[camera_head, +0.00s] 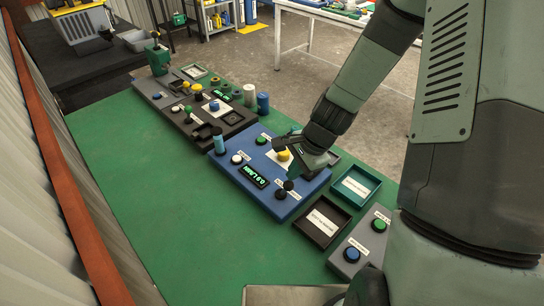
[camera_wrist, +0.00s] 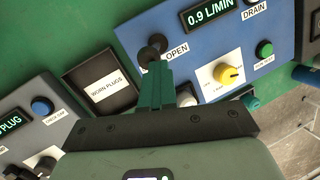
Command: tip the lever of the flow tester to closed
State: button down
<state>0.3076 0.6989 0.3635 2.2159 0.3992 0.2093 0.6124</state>
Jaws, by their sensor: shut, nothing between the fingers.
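The flow tester is a blue panel (camera_head: 262,204) on the green bench; it also shows in the wrist view (camera_wrist: 212,50). Its display (camera_wrist: 208,14) reads 0.9 L/MIN. The lever (camera_wrist: 157,42), with black rounded ends, stands near the panel's edge beside the word OPEN; it shows in the head view too (camera_head: 288,186). I cannot read which way it leans. My gripper (camera_wrist: 152,68) is shut and empty, its teal fingertips right at the lever's near end, perhaps touching. In the head view my gripper (camera_head: 292,178) is just above the lever, partly hiding the panel.
A yellow knob (camera_wrist: 229,75) and a green button (camera_wrist: 264,49) are on the same panel. A black tray labelled WORN PLUGS (camera_wrist: 100,82) lies beside it. A teal tray (camera_head: 357,185) and a grey button box (camera_head: 352,240) stand close by. The bench's left part (camera_head: 165,190) is clear.

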dwell(0.5)
jog(key=w+d+r, duration=0.1)
jog(key=w+r, duration=0.3)
jog(key=r, duration=0.9)
jog(key=s+d+r+n+t+h, duration=0.2)
jog(key=s+r+n, duration=0.5)
jog(key=r, duration=0.5)
jog(key=s+d+r+n+t, duration=0.1)
jog(key=s+r+n, duration=0.1)
jog(key=s, duration=0.6)
jog(key=s+d+r+n+t+h, duration=0.1)
jog(key=s+r+n, duration=0.2)
jog(key=s+r, duration=0.2)
jog(key=s, duration=0.3)
jog(key=shift+d+r+t, duration=0.25)
jog(key=shift+d+t, duration=0.15)
jog(key=shift+w, duration=0.1)
